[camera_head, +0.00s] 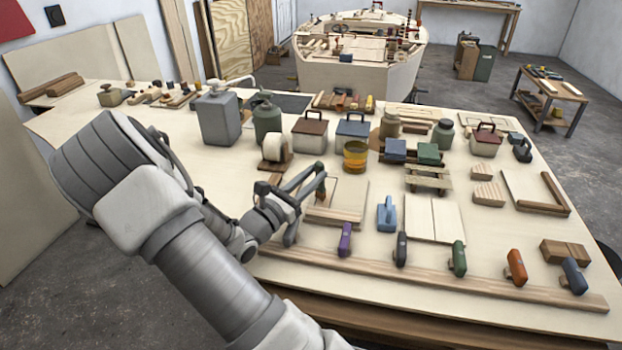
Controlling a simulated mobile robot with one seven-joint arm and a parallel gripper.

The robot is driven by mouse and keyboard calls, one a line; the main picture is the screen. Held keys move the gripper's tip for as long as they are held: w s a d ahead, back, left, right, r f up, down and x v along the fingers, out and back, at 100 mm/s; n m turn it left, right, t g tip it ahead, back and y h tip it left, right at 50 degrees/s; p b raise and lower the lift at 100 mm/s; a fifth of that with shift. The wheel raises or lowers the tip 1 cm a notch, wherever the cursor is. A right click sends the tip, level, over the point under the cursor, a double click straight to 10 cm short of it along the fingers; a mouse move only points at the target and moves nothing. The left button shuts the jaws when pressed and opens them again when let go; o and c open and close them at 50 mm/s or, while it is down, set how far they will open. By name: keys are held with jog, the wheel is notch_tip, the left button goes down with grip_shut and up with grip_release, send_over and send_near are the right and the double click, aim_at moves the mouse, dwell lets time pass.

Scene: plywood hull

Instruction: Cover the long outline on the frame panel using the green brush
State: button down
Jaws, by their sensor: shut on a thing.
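My gripper (305,203) is over the left-middle of the table, above a pale panel (351,193) with thin lines and a wooden strip along its front. Another pale panel with an L-shaped wooden frame (555,194) lies at the right. I cannot tell which panel carries the long outline.
Purple (345,240), black (401,249), orange (516,268) and blue (573,276) handled tools line the front rail (430,277). A blue-handled block (387,214) stands right of the gripper. Cans and boxes, including a yellow tin (355,157), crowd behind it.

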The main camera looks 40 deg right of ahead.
jog(key=shift+w+d, duration=0.35)
jog(key=shift+d, duration=0.05)
jog(key=shift+d, duration=0.1)
jog(key=shift+w+d, duration=1.35)
jog(key=shift+d, duration=0.1)
jog(key=shift+w+d, duration=0.65)
jog(key=shift+d, duration=0.1)
jog(key=shift+w+d, duration=0.6)
jog(key=shift+d, duration=0.1)
jog(key=shift+s+a+p, duration=0.3)
jog(key=shift+s+a, duration=0.45)
jog(key=shift+a, duration=0.05)
jog(key=shift+a, duration=0.1)
